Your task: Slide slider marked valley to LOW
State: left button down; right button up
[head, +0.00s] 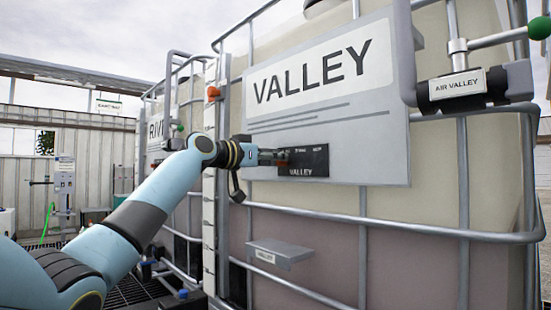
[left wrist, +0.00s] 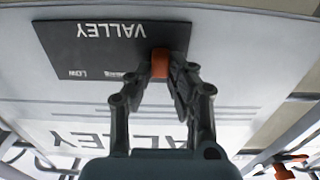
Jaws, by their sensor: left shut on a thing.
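The black slider plate marked VALLEY (head: 305,168) is fixed to the large VALLEY board. In the left wrist view the plate (left wrist: 95,50) appears upside down, with the LOW mark at its left. The orange slider knob (left wrist: 160,63) is at the plate's right end there, away from LOW. In the head view the knob (head: 283,157) is partly hidden by the gripper, near the plate's left end. My left gripper (head: 276,157) is shut on the knob; its fingers (left wrist: 160,77) reach it in the left wrist view. My right gripper is out of view.
The VALLEY board (head: 375,140) hangs on a caged tank with metal bars (head: 380,222). A small labelled ledge (head: 280,251) sticks out below. An AIR VALLEY valve (head: 458,86) with a green-ended handle is at upper right. A RIVER tank stands further back left.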

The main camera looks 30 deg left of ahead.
aim_at(318, 156)
pick_arm(q)
jog(key=s+d+p, duration=0.1)
jog(key=d, duration=0.2)
jog(key=s+d+p, duration=0.1)
jog(key=d, duration=0.2)
jog(key=s+d+p, duration=0.1)
jog(key=d+p, duration=0.1)
jog(key=d, duration=0.2)
jog(key=shift+s, duration=0.3)
